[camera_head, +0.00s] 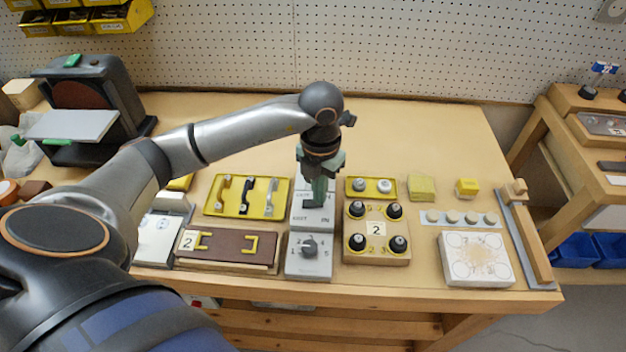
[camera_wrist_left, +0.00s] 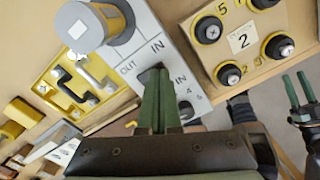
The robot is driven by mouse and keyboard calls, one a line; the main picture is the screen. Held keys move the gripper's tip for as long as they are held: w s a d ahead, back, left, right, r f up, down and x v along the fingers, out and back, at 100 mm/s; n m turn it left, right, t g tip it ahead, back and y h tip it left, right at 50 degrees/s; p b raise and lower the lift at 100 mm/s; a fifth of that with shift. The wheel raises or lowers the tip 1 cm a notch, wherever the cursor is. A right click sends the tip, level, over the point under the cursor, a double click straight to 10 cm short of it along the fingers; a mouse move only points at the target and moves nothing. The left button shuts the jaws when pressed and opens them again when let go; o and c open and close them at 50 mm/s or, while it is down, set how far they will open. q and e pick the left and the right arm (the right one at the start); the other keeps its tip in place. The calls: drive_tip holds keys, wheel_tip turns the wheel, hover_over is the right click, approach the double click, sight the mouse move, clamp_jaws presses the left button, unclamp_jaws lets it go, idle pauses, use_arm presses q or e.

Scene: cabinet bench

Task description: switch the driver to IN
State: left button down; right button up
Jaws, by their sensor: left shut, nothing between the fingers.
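The driver's grey panel (camera_head: 313,217) stands in the middle of the bench, with OUT and IN lettering that reads more clearly on the panel in the left wrist view (camera_wrist_left: 171,55). A small dark part on it (camera_wrist_left: 149,75), seemingly the lever, lies right at my left fingertips. My left gripper (camera_head: 318,202) points down over the panel, shut and empty, and covers part of it. Its green fingers (camera_wrist_left: 160,75) also show from the wrist; contact with the dark part cannot be told. My right gripper (camera_wrist_left: 298,88) shows at the right edge of that view, its green fingers apart and empty.
A numbered dial (camera_head: 310,247) sits on the panel's front part. A yellow tray with handles (camera_head: 212,207) is to the left and a wooden knob block (camera_head: 376,257) close to the right. A large grey cylinder (camera_wrist_left: 84,25) rises near the lettering. Bare bench lies behind.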

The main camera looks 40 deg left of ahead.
use_arm(q)
drive_tip(key=shift+f+b, duration=0.35)
drive_tip(key=shift+f, duration=0.1)
drive_tip(key=shift+s, duration=0.1)
drive_tip(key=shift+r+p, duration=2.65)
drive_tip(key=shift+r, duration=0.95)
drive_tip(key=shift+f, duration=0.1)
